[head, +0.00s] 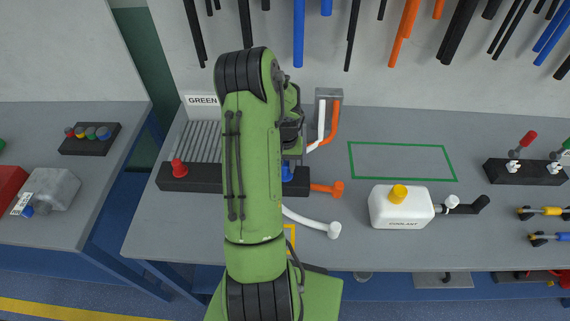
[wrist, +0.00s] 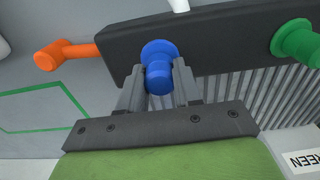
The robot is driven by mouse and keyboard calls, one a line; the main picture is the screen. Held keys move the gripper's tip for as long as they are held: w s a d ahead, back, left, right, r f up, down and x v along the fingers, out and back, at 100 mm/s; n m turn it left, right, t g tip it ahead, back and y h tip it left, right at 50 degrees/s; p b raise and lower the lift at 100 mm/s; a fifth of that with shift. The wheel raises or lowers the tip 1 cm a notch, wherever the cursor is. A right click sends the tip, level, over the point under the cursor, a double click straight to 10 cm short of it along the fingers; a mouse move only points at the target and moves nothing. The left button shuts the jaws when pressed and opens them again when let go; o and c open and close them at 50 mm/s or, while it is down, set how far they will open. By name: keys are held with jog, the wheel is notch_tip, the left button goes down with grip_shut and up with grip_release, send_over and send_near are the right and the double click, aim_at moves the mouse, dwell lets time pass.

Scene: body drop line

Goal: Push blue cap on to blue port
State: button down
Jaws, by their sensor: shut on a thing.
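A blue cap (wrist: 158,68) with a wide flange and a narrower round body is between the two fingers of my gripper (wrist: 159,82) in the wrist view. The fingers are shut on its sides. The cap is at one end of a long black bar (wrist: 215,45), with its flange at the bar's face. I cannot tell if it touches the bar, and any blue port behind it is hidden. In the head view, my arm covers most of the gripper, and a bit of blue (head: 287,174) shows beside it at the bar.
A green fitting (wrist: 298,42) and a red one (head: 179,168) stand on the same bar. An orange pipe end (head: 327,188) and a white hose (head: 312,222) lie close by. A white coolant jug (head: 401,211) stands to the right. The green-outlined area (head: 402,162) is clear.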

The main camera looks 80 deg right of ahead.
aim_at(286, 164)
jog(key=shift+f+b, duration=0.4)
jog(key=shift+b, duration=0.05)
jog(key=c, duration=0.7)
grip_release()
notch_tip(286, 164, up, 16)
jog(key=shift+f+p, duration=0.15)
jog(key=shift+p, duration=0.25)
jog(key=shift+s, duration=0.15)
